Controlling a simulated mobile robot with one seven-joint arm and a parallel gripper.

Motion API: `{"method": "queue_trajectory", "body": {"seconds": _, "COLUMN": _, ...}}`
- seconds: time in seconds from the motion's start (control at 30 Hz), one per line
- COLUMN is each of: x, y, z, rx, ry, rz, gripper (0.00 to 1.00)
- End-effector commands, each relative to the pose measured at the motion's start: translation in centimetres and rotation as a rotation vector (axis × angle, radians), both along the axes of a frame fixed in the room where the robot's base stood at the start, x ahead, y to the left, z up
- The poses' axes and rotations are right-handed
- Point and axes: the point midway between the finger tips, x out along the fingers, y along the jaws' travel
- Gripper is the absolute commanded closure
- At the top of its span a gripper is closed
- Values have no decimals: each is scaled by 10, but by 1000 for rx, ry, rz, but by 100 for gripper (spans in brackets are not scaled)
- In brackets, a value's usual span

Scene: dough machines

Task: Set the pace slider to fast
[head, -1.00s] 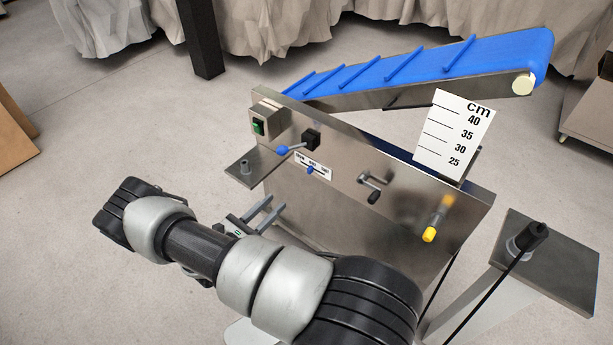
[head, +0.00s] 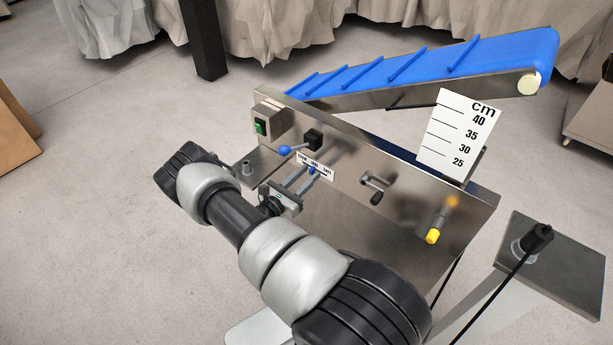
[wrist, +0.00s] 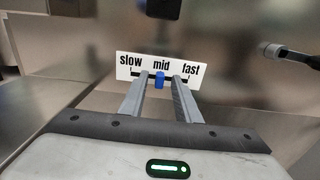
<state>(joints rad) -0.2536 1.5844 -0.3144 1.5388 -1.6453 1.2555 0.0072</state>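The pace slider is a small blue knob (wrist: 160,79) on a white label plate (wrist: 124,66) marked slow, mid and fast. The knob stands under "mid" in the wrist view. In the head view the knob (head: 312,170) shows on the machine's steel front panel. My gripper (wrist: 160,80) is open, its two grey fingers pointing at the plate, one on each side of the knob. A gap shows between the knob and each finger. I cannot tell how far the fingertips are from the panel. My gripper also shows in the head view (head: 299,181).
A green switch (head: 261,127) is at the panel's upper left, a crank handle (head: 375,190) to the right, and a yellow-tipped knob (head: 433,235) farther right. A steel ledge (head: 250,172) juts out at the left.

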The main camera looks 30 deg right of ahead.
Motion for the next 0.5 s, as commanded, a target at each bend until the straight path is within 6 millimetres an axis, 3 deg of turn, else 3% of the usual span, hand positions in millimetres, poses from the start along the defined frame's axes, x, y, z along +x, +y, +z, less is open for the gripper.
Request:
{"method": "queue_trajectory", "body": {"seconds": 0.2, "x": 0, "y": 0, "z": 0, "rx": 0, "ry": 0, "rz": 0, "gripper": 72}}
{"method": "queue_trajectory", "body": {"seconds": 0.37, "x": 0, "y": 0, "z": 0, "rx": 0, "ry": 0, "rz": 0, "gripper": 99}}
{"method": "queue_trajectory", "body": {"seconds": 0.5, "x": 0, "y": 0, "z": 0, "rx": 0, "ry": 0, "rz": 0, "gripper": 100}}
